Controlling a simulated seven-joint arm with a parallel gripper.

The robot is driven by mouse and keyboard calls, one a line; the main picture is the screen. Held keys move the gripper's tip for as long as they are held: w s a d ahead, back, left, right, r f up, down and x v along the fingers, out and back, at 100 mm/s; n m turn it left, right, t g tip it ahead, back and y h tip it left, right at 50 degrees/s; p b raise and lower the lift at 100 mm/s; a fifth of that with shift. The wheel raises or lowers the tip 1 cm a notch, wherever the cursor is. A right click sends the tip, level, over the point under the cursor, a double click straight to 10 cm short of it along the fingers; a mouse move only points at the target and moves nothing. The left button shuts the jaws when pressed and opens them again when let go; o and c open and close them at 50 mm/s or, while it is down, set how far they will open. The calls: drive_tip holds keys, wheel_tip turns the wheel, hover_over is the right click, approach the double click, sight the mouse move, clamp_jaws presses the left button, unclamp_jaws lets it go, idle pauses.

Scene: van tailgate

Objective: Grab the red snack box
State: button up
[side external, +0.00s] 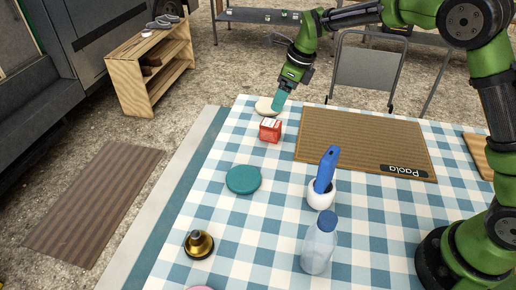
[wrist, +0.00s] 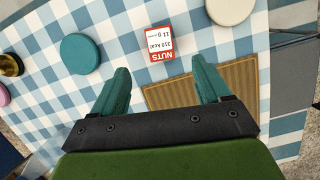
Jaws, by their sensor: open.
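The red snack box (side external: 270,130) stands on the checked tablecloth near the table's far edge, left of the brown mat. It has a white panel, and in the wrist view the box (wrist: 155,44) reads "NUTS". My gripper (side external: 279,103) is above the table, just beyond and above the box in the side view. In the wrist view my gripper (wrist: 160,75) is open, with its teal fingers apart and nothing between them. The box lies ahead of the gap between the fingertips, not touching either finger.
A cream round disc (side external: 267,106) lies close behind the box. A teal disc (side external: 243,179), a brass-coloured object (side external: 199,244), a white cup (side external: 321,195) with a blue-handled item, and a bottle (side external: 319,245) stand nearer. The brown mat (side external: 365,145) is clear.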

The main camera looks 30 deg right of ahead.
sight(271, 123)
drive_tip(key=x, duration=1.3)
drive_tip(key=shift+s+f, duration=0.1)
drive_tip(key=c, duration=1.1)
